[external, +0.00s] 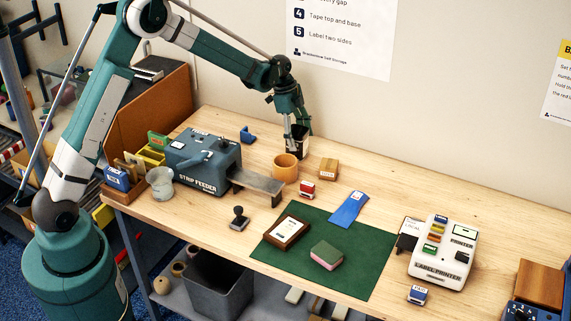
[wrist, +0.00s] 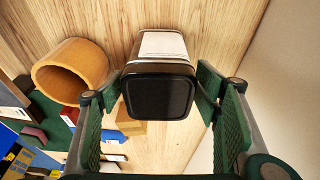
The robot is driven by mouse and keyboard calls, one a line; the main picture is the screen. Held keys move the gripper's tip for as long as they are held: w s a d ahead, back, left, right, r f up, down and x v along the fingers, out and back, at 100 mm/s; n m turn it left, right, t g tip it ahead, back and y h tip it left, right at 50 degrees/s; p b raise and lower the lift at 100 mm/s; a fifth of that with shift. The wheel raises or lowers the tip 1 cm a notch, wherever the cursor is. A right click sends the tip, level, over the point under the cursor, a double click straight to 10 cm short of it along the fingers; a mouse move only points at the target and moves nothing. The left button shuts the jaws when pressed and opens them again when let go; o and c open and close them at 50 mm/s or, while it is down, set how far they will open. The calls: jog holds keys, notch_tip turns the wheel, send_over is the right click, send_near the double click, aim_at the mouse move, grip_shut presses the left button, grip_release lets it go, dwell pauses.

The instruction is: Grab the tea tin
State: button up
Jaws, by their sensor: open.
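The tea tin (external: 302,148) is a dark tin with a pale label, standing upright near the back of the wooden table, partly hidden by my gripper. In the wrist view the tea tin (wrist: 160,97) shows its black lid close to the camera, with the white label behind. My gripper (wrist: 161,88) is open, with one green finger on each side of the tin. In the external view my gripper (external: 294,130) is down at the tin from above. I cannot tell whether either finger touches it.
An orange-brown ring (external: 285,170) stands close by the tin; it also shows in the wrist view (wrist: 70,72). A small cardboard box (external: 328,169) is near. The wall (external: 400,120) rises behind. A strip feeder (external: 203,160) stands left, a label printer (external: 443,258) right.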

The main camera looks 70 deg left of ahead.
jog(key=shift+x, duration=1.95)
jog(key=shift+c, duration=0.7)
jog(key=c, duration=0.9)
